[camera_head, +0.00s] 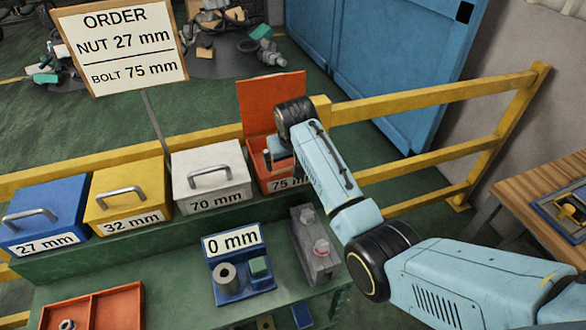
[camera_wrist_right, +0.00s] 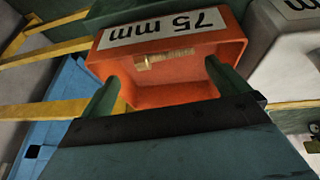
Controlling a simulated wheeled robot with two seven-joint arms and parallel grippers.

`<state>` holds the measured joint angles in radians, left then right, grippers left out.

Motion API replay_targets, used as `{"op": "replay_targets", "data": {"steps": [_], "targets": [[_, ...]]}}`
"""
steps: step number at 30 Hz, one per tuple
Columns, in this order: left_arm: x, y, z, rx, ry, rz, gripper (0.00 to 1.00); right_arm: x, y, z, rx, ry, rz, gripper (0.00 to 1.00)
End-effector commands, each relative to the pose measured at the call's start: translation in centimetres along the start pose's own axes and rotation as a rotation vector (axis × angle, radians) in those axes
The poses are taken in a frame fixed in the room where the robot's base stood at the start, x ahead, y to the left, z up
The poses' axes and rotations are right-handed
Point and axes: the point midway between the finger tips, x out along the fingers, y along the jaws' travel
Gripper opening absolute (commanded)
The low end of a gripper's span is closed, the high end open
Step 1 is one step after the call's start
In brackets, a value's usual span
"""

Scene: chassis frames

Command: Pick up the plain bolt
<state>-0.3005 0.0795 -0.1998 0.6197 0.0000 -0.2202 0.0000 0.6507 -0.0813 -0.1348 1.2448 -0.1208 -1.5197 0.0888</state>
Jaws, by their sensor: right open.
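A brass-coloured bolt (camera_wrist_right: 165,58) lies inside the open orange box (camera_wrist_right: 185,93) labelled 75 mm, near its labelled wall, in the right wrist view. The bolt is small there, and its surface detail is hard to make out. In the head view the orange box (camera_head: 272,104) stands at the right end of the box row with its lid raised. My right gripper (camera_head: 270,158) reaches down at this box and hides much of its inside. In the wrist view the right gripper's fingers (camera_wrist_right: 162,72) are apart, with nothing between them. My left gripper is not in view.
Closed blue (camera_head: 45,212), yellow (camera_head: 128,190) and white (camera_head: 210,172) boxes stand left of the orange one. In front are a gauge stand (camera_head: 240,282) reading 0 mm, a grey block (camera_head: 316,255) and an orange tray (camera_head: 90,300). A yellow railing (camera_head: 440,95) runs behind.

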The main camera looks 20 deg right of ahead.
Motion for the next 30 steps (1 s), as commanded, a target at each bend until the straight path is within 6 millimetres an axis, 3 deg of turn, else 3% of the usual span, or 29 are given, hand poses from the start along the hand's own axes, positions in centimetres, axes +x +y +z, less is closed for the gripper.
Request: {"op": "replay_targets", "data": {"steps": [15, 26, 30], "targets": [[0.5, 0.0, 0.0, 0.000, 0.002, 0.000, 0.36, 4.7, -0.4, -0.7, 0.000, -0.001, 0.000, 1.00], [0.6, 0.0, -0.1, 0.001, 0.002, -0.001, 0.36, 5.2, -0.4, -0.7, 0.001, 0.001, 0.000, 1.00], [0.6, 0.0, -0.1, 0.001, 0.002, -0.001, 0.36, 5.2, -0.4, -0.7, 0.001, 0.001, 0.000, 0.82]]}}
